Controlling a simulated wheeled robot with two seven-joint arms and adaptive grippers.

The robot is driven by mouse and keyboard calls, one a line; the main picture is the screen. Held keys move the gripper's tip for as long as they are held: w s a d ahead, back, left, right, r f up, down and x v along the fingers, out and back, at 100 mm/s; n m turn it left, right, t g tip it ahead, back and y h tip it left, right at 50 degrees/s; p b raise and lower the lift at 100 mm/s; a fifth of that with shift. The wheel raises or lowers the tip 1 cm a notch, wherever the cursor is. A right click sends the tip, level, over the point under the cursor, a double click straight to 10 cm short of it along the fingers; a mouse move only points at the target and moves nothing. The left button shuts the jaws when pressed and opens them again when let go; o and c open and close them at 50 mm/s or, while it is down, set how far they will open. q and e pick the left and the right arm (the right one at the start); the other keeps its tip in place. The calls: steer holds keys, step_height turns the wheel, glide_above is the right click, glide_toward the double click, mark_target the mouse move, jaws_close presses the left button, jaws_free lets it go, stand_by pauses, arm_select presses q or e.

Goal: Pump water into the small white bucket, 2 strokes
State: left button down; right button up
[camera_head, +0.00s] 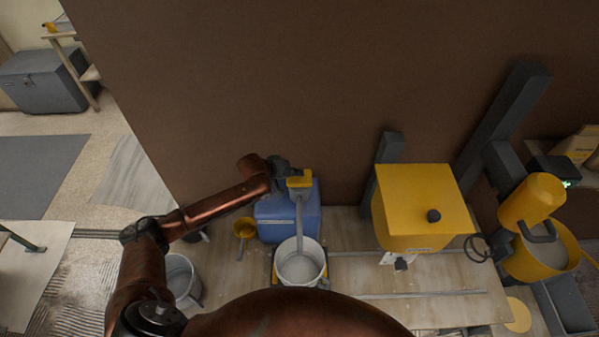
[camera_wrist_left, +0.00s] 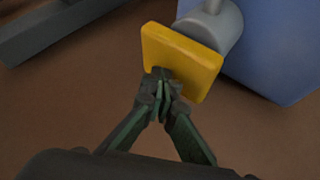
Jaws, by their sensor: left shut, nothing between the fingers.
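A blue water container (camera_head: 275,222) stands on the work table against the brown wall. A grey pump with a yellow head plate (camera_head: 301,181) rises from it, and its grey spout (camera_head: 299,218) points down over a small white bucket (camera_head: 301,269). The bucket stands upright in front of the container. My left gripper (camera_head: 283,166) is shut and empty at the pump head. In the left wrist view its closed fingertips (camera_wrist_left: 164,88) are at the edge of the yellow plate (camera_wrist_left: 184,60); whether they touch it I cannot tell. My right gripper is not in view.
A yellow hopper (camera_head: 418,205) stands right of the bucket, with a yellow mixer (camera_head: 532,203) beyond it. Another bucket (camera_head: 181,277) stands low at the left. A yellow funnel (camera_head: 244,229) is left of the container. The table between bucket and hopper is mostly clear.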

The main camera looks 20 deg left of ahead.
arm_select(q)
steer(key=shift+s+f, duration=0.1)
steer(key=shift+f, duration=0.75)
stand_by(0.3)
steer(key=shift+r, duration=0.1)
steer(key=shift+r+p, duration=2.8)
step_height(320, 180, up, 5)
steer(key=p, duration=0.5)
steer(key=shift+w, duration=0.2)
stand_by(0.5)
